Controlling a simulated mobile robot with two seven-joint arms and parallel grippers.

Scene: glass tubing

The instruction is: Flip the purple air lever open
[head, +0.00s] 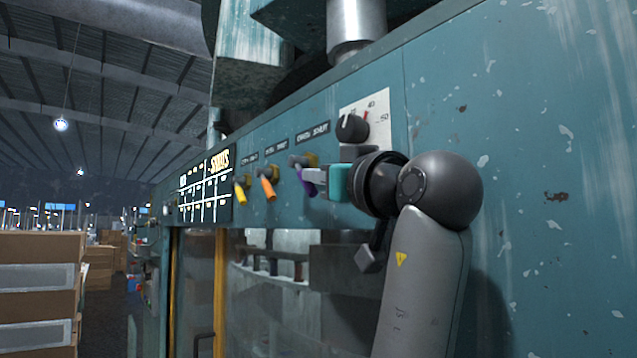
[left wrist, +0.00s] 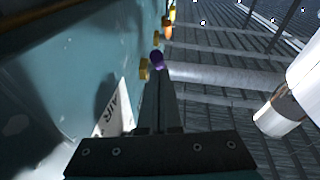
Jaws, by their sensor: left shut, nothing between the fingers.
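The purple air lever (head: 307,181) sits on a brass valve on the teal machine panel, under a small dark label plate. It hangs tilted downward and is partly covered by my gripper. In the left wrist view the purple lever (left wrist: 157,60) shows just past the fingertips, beside its brass fitting. My left gripper (head: 308,177) is shut and empty, with its fingertips right at the lever; I cannot tell whether they touch it. The shut fingers also show in the left wrist view (left wrist: 160,75). My right gripper is in neither view.
A yellow lever (head: 241,187) and an orange lever (head: 267,188) hang farther along the panel. A black dial (head: 351,128) on a white plate is just above my gripper. A black chart board (head: 205,187) is farther left. Cardboard boxes (head: 38,290) stand at the far left.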

